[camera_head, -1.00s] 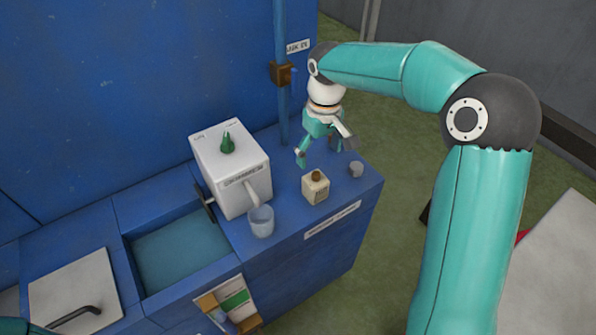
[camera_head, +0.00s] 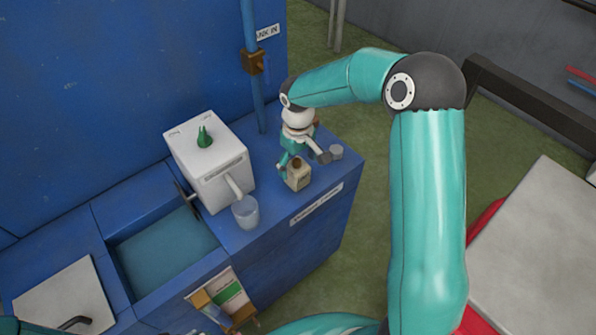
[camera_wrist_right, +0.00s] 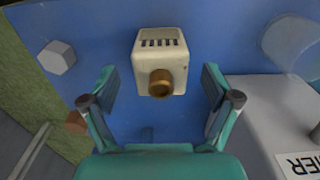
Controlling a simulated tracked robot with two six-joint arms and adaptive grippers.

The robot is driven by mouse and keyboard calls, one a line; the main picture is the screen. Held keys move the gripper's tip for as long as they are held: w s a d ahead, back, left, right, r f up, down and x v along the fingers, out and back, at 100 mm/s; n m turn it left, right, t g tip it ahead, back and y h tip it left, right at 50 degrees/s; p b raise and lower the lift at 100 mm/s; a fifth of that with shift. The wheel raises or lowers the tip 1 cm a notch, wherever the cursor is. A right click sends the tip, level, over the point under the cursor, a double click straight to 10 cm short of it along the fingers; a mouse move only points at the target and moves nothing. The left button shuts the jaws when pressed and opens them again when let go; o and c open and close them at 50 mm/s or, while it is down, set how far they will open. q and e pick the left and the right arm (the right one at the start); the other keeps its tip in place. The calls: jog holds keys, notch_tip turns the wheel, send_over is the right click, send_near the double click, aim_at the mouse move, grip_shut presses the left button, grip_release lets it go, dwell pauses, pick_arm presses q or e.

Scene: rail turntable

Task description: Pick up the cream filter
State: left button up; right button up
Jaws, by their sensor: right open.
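The cream filter (camera_head: 298,176) is a small cream block with a brown round knob, standing on the blue counter near its front right edge. In the right wrist view the cream filter (camera_wrist_right: 160,45) shows its dark slots and its brown knob, just beyond and between the fingertips. My right gripper (camera_head: 303,164) is open, pointing down, with one finger to either side of the filter. In the right wrist view the gripper (camera_wrist_right: 159,72) holds nothing, and gaps show between both fingers and the filter. My left gripper is not in view.
A small grey piece (camera_head: 336,152) stands right of the filter. A clear cup (camera_head: 245,212) and a white box with a green knob (camera_head: 212,165) stand left of it. A blue basin (camera_head: 165,256) lies farther left. A blue pipe (camera_head: 253,90) rises behind.

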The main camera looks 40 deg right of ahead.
aim_at(296, 172)
jog(key=shift+w+f+p, duration=0.15)
jog(key=shift+f+p, duration=0.1)
jog(key=shift+f, duration=0.9)
jog(key=shift+w+f+p, duration=0.1)
jog(key=shift+f+p, duration=0.15)
jog(key=shift+f, duration=0.85)
jog(key=c, duration=1.3)
jog(key=shift+c, duration=0.3)
jog(key=shift+r, duration=0.1)
